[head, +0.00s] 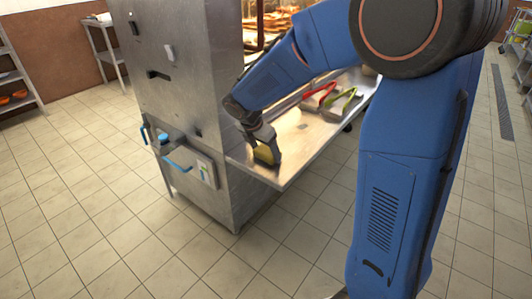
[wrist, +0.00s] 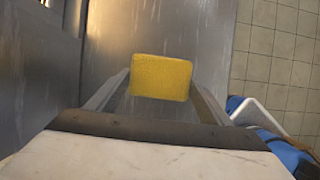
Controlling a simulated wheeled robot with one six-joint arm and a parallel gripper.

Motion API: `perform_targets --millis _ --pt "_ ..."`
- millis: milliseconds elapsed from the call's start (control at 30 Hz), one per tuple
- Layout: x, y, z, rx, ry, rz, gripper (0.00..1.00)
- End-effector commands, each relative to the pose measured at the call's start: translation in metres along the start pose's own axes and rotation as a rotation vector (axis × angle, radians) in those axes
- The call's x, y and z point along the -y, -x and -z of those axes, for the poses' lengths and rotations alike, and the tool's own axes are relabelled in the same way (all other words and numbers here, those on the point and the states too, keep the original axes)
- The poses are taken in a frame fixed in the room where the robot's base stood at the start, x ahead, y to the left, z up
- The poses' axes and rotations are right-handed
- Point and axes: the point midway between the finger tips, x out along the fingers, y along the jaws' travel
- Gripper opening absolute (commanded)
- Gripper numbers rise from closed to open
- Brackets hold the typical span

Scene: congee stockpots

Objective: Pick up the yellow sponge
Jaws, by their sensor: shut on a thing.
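The yellow sponge (wrist: 161,77) is between the two fingers of my gripper (wrist: 160,92) in the wrist view, with a finger against each side. My gripper is shut on the sponge. I cannot tell whether the sponge touches the shelf or is just above it.
Red-handled tongs (head: 318,95) and green-handled tongs (head: 345,103) lie farther along the shelf. The steel cabinet (head: 185,80) stands left of the shelf, with blue handles low on its front. The tiled floor (head: 110,240) in front is clear.

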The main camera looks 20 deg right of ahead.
Motion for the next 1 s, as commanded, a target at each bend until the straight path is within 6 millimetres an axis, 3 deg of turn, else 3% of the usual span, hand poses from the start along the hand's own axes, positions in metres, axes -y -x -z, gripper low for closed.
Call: perform_targets --millis 600,1000 --pt "0.0 0.084 -0.035 0.001 -0.001 -0.002 0.52" --pt "0.0 0.091 -0.037 0.0 0.0 0.0 0.52"
